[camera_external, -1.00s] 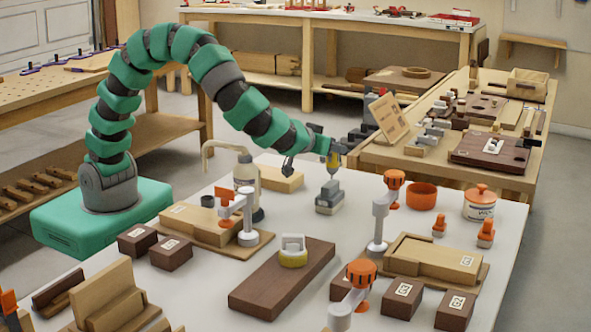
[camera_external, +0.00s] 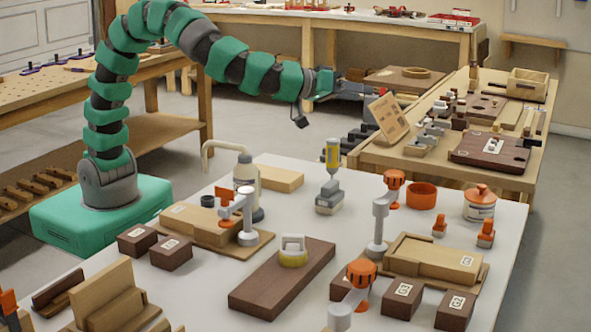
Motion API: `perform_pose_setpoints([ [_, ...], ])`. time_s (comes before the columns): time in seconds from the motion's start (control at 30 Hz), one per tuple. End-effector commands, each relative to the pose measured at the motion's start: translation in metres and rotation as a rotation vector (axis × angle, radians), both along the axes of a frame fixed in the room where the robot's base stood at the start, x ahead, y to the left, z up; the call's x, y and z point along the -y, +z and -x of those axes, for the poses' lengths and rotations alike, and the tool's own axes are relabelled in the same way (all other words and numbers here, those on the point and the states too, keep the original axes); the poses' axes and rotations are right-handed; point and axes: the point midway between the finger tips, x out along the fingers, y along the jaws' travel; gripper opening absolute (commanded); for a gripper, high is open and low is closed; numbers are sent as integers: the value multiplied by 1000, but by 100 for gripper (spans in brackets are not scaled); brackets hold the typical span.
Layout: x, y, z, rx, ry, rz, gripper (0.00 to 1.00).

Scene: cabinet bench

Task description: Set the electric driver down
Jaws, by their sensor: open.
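The electric driver (camera_external: 332,155), with a yellow upper body, stands upright on the white table. Its lower end meets a grey block-like base (camera_external: 329,197); I cannot tell where the driver ends and the base begins. My gripper (camera_external: 378,92) is open and empty, raised above and to the right of the driver in the picture, clear of it. Its fingers are small and partly lost against the bench behind.
A pump bottle (camera_external: 246,175) and a wooden block (camera_external: 281,178) stand left of the driver. An orange-topped clamp (camera_external: 380,220) stands to its right. A dark board (camera_external: 270,290) lies in front. A wooden bench with a leaning panel (camera_external: 388,117) is behind my gripper.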

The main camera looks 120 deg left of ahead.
Motion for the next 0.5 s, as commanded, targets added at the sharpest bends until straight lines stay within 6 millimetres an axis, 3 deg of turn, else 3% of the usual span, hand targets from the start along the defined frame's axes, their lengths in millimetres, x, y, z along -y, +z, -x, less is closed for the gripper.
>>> perform_pose_setpoints([
  [0.03, 16, 45, -9, 82, -97, -6, 52],
  [0.13, 57, 121, -16, 198, -304, -25, 52],
  [0.2, 89, 170, -9, 251, -445, -55, 52],
  [0.3, 131, 226, 14, 276, -629, -109, 52],
  [0.4, 168, 266, 48, 248, -780, -180, 52],
  [0.5, 191, 288, 87, 171, -882, -253, 52],
])
